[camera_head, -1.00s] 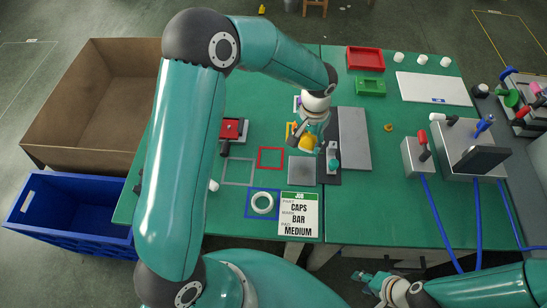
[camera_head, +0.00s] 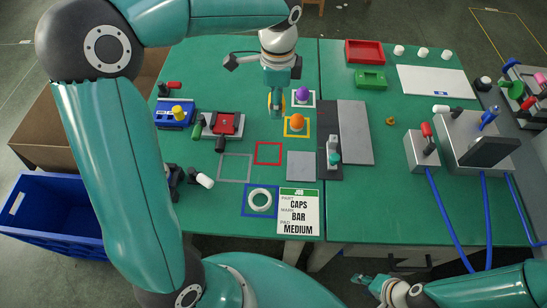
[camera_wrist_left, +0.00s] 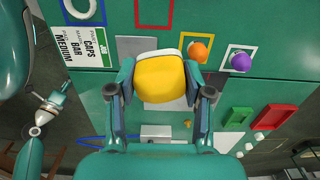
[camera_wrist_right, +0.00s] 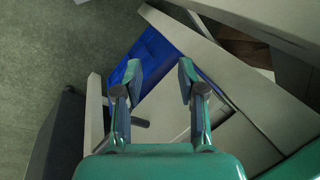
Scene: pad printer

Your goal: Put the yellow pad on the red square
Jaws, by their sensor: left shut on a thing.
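My left gripper (camera_head: 277,105) is shut on the yellow pad (camera_wrist_left: 160,78). In the head view the pad (camera_head: 275,101) shows as a sliver between the fingers, held above the table. The red square (camera_head: 268,153) is an empty red outline on the green table, nearer to me than the left gripper. It also shows at the top of the left wrist view (camera_wrist_left: 153,12). My right gripper (camera_head: 368,281) is at the near side, low and off the table top; its fingers (camera_wrist_right: 158,80) are apart with nothing between them.
An orange pad (camera_head: 297,122) stands in a yellow square and a purple pad (camera_head: 302,95) in a white outline, both close to the left gripper. A white ring (camera_head: 261,200) lies in the blue square. A grey plate (camera_head: 301,166) and a job card (camera_head: 298,212) lie nearby.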

